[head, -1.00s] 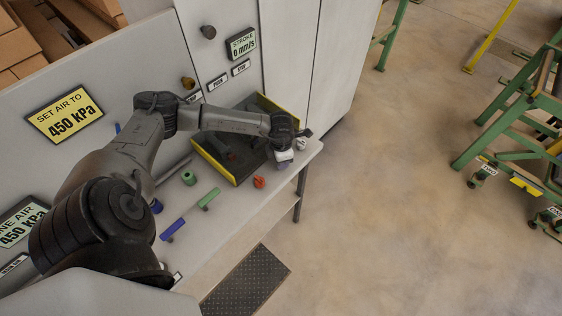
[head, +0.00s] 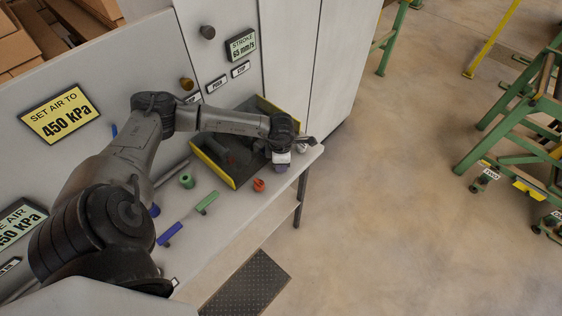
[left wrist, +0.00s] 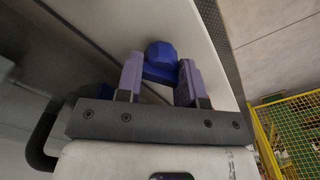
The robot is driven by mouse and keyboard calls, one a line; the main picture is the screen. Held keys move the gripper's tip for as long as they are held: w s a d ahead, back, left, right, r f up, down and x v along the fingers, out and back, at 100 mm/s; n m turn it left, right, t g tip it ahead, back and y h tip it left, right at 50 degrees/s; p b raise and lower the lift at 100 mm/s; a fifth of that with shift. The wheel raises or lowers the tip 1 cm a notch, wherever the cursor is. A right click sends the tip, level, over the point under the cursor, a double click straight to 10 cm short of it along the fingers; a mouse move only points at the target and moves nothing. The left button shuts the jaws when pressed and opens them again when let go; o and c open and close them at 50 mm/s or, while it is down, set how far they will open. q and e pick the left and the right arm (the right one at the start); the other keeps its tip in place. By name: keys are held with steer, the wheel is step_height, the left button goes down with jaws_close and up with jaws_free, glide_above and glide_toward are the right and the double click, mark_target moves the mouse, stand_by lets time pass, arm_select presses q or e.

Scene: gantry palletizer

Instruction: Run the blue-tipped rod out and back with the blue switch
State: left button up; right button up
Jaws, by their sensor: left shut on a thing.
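My left gripper (head: 281,163) is at the right end of the bench, beside the yellow-edged tray. In the left wrist view its two fingers stand on either side of a blue faceted knob (left wrist: 160,53), the blue switch, and are shut on it. In the head view the gripper hides most of this switch. A blue bar (head: 170,233) lies on the bench near a green bar (head: 207,202). A small blue piece (head: 114,130) shows behind my left arm; I cannot tell which blue part is the rod's tip. My right gripper is not in view.
The stroke display (head: 242,45) reads 65 mm/s. A yellow sign (head: 60,113) says to set air to 450 kPa. The yellow-edged tray (head: 215,167), a red knob (head: 259,185) and a green ring (head: 187,181) are close to my arm. Open floor lies right of the bench.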

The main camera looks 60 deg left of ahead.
arm_select(q)
steer(key=o, duration=0.9)
steer(key=shift+r+b, duration=0.3)
steer(key=shift+r, duration=6.65)
